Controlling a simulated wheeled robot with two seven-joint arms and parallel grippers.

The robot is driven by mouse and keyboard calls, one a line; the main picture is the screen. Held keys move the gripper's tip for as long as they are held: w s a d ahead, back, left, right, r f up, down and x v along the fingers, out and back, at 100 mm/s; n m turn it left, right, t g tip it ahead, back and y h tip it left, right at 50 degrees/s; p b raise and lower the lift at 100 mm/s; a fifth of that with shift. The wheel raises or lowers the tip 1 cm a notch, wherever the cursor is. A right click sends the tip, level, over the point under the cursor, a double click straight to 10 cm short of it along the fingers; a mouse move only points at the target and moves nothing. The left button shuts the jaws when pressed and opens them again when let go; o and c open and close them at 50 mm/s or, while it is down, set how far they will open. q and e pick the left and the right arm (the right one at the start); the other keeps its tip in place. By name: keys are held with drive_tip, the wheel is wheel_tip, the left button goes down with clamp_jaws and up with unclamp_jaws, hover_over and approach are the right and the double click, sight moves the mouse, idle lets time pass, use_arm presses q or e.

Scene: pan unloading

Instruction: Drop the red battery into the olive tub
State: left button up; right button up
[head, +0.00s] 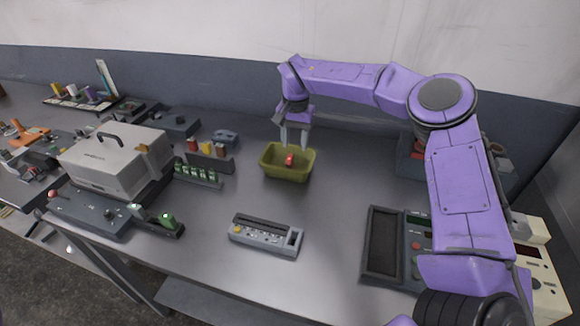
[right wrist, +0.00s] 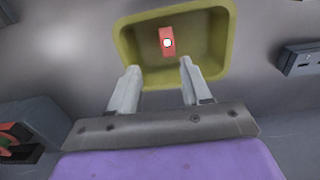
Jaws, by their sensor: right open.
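The olive tub (head: 287,174) stands on the grey table, in the middle of the head view. The red battery (head: 290,159) is inside the tub's outline. In the right wrist view the red battery (right wrist: 167,41) lies within the walls of the olive tub (right wrist: 128,50), apart from the fingers. My right gripper (head: 294,146) is above the back part of the tub, pointing down. In the right wrist view its two fingers (right wrist: 157,78) are spread with nothing between them. My left gripper shows in neither view.
A row of coloured batteries in a dark holder (head: 209,161) and a green-topped strip (head: 197,174) stand left of the tub. A grey box with a handle (head: 115,160) is farther left. A grey device (head: 266,235) lies in front.

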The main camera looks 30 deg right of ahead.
wheel_tip(320, 180, up, 8)
drive_tip(key=w, duration=0.1)
drive_tip(key=shift+w+d, duration=0.2)
drive_tip(key=shift+w, duration=0.1)
drive_tip(key=shift+s, duration=0.1)
